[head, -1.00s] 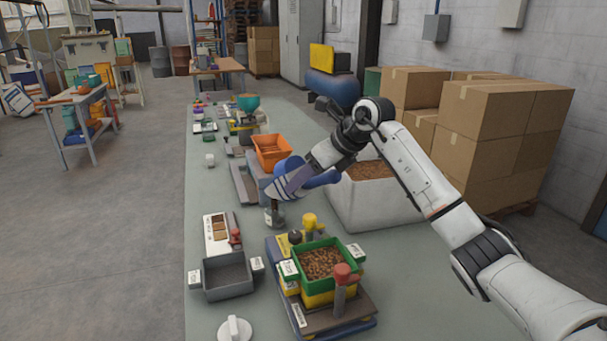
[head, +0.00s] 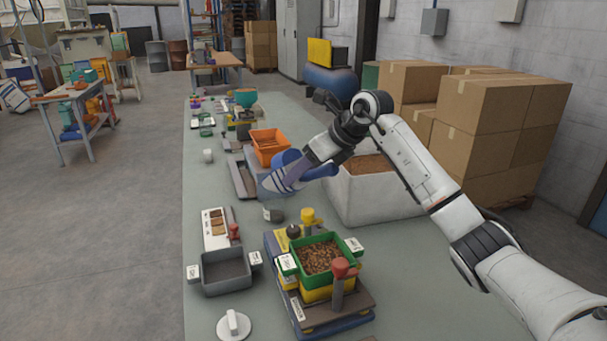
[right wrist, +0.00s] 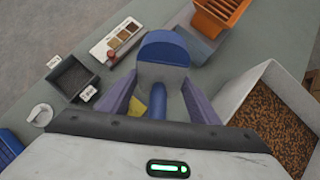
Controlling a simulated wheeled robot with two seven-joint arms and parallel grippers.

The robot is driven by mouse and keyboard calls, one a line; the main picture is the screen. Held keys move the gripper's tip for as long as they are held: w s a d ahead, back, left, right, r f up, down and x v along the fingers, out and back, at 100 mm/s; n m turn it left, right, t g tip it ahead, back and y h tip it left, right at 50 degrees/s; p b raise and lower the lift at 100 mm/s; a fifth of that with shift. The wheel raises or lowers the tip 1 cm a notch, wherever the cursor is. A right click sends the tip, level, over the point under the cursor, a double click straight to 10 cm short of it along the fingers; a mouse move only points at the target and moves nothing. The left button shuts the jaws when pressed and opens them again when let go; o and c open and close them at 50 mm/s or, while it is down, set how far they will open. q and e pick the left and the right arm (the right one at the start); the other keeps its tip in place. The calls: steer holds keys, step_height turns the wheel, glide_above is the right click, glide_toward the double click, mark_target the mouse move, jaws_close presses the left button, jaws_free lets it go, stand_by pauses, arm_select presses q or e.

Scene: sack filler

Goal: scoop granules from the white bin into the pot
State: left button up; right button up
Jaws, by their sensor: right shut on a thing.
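The white bin (head: 375,203) stands right of centre on the bench, with brown granules inside; it also shows at the right in the right wrist view (right wrist: 238,97). My right gripper (head: 274,183) is shut on a blue scoop (head: 288,157), held above the bench just left of the bin. In the right wrist view the scoop (right wrist: 160,48) sits between the purple fingers, and I see no granules in its grey hollow. A green square pot (head: 345,262) with granules stands on a yellow-and-dark stand nearer me. My left gripper is not in view.
A small dark jar (head: 276,215) lies below the gripper. A grey square tray (head: 226,283), a sample card (head: 209,243) and a white knob (head: 234,325) are at the left. An orange bin (head: 269,135) stands behind. Red and yellow knobs rise by the green pot.

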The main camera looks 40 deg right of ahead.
steer(key=t+b, duration=0.2)
steer(key=b, duration=0.3)
steer(key=shift+y, duration=0.4)
steer(key=r+t+b, duration=0.1)
steer(key=t+b, duration=0.1)
steer(key=b, duration=0.3)
steer(key=shift+r+t+y, duration=0.1)
steer(key=shift+t+y, duration=0.2)
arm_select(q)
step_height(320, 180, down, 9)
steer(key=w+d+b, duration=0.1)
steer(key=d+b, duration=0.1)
arm_select(e)
steer(key=shift+r+t, duration=0.3)
steer(key=shift+r, duration=0.2)
steer(key=shift+r+p, duration=0.3)
steer(key=p, duration=0.8)
steer(key=shift+a+r+t+y, duration=0.1)
steer(key=shift+r+t+y, duration=0.15)
steer(key=shift+t+y, duration=0.05)
steer(key=shift+s+f+p, duration=0.15)
steer(key=shift+f+p, duration=0.05)
steer(key=shift+p, duration=0.65)
steer(key=shift+f, duration=0.25)
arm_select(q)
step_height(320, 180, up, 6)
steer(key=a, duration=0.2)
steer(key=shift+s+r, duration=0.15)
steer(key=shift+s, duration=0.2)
